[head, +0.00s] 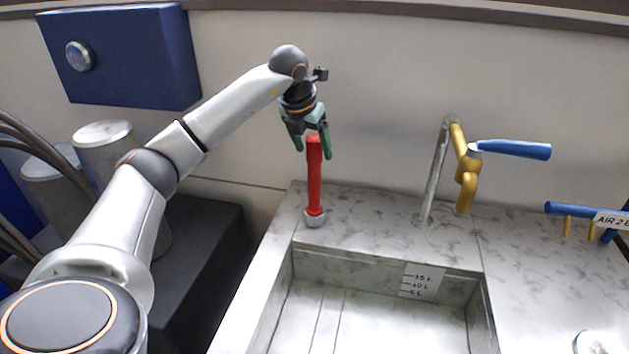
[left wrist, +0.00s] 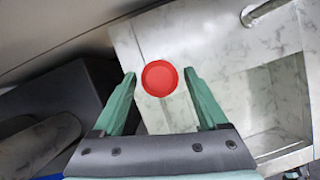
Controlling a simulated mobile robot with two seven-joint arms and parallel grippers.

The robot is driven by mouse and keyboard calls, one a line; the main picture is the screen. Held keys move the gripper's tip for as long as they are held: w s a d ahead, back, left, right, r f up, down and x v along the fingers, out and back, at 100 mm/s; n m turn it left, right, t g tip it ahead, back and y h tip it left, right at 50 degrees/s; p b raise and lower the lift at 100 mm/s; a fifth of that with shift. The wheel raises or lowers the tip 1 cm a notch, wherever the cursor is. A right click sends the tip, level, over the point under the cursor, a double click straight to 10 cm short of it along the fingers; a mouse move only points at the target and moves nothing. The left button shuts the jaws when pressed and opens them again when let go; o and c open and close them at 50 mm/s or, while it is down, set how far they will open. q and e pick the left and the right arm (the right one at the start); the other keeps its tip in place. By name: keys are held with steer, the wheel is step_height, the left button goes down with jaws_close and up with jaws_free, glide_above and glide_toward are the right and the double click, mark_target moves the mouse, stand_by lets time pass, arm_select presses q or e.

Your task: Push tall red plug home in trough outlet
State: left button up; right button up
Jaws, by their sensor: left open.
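The tall red plug (head: 314,180) stands upright in a pale collar (head: 315,219) on the trough's back left rim. Its round red top (left wrist: 160,78) shows in the left wrist view. My left gripper (head: 314,150) is above it, pointing down, with green fingers on either side of the plug's top. In the left wrist view the fingers (left wrist: 160,76) are spread, with a gap on each side of the red top. The trough (head: 385,262) is grey marbled, with a level label on its inner back wall. How deep the plug sits in the collar is hidden. My right gripper is not in view.
A curved metal spout (head: 435,170) and a brass valve with a blue handle (head: 515,149) stand right of the plug. Another blue handle (head: 580,209) is at the far right. A blue wall box (head: 120,55) hangs upper left. The rim between plug and spout is clear.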

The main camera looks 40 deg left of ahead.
mark_target(317, 162)
arm_select(q)
steer(key=p+x, duration=0.1)
steer(key=x, duration=0.4)
steer(key=shift+w+f, duration=0.1)
steer(key=shift+f, duration=0.3)
jaws_close()
steer(key=shift+r, duration=0.1)
